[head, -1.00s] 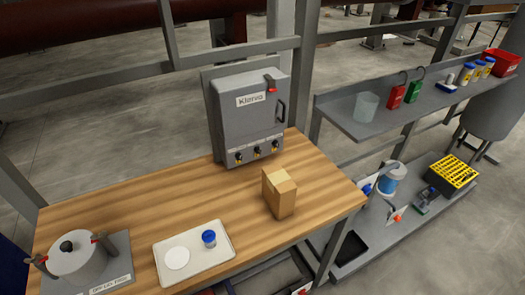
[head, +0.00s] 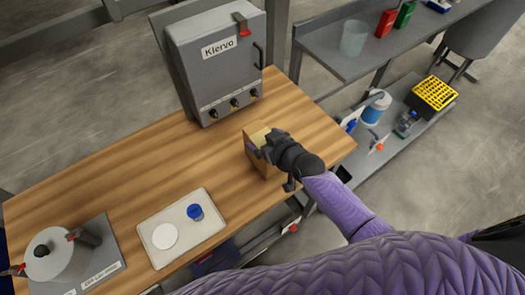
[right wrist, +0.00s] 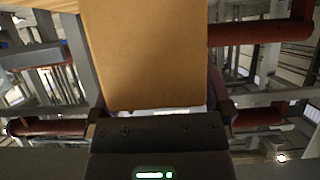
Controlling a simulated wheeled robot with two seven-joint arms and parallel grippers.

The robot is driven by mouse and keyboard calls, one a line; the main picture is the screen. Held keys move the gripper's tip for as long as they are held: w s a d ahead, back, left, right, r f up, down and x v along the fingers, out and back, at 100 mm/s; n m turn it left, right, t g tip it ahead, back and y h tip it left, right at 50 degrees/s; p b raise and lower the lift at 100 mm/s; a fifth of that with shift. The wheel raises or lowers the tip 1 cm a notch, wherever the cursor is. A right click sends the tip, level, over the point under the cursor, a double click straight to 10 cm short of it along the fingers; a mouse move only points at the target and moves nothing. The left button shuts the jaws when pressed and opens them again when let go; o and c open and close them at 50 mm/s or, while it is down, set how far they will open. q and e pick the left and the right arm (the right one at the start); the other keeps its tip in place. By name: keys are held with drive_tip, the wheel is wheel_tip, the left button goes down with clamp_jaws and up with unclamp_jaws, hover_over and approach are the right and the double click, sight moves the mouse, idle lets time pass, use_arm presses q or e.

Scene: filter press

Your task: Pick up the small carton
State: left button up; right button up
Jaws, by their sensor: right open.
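The small carton (head: 255,148) is a brown cardboard box standing upright on the wooden table near its right end. My right gripper (head: 267,145) is at the carton in the head view and covers its upper right part. In the right wrist view the carton (right wrist: 143,55) fills the upper middle, between the two fingers of the open right gripper (right wrist: 162,100). Whether the fingers touch the carton's sides cannot be told. My left gripper is not in view.
A grey control box (head: 215,65) labelled Klervo stands behind the carton. A white tray (head: 207,232) with a blue-capped jar and a white disc lies at the front left. A pot (head: 48,258) stands further left. A grey shelf (head: 330,72) is to the right.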

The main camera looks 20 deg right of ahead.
clamp_jaws()
idle(0.4)
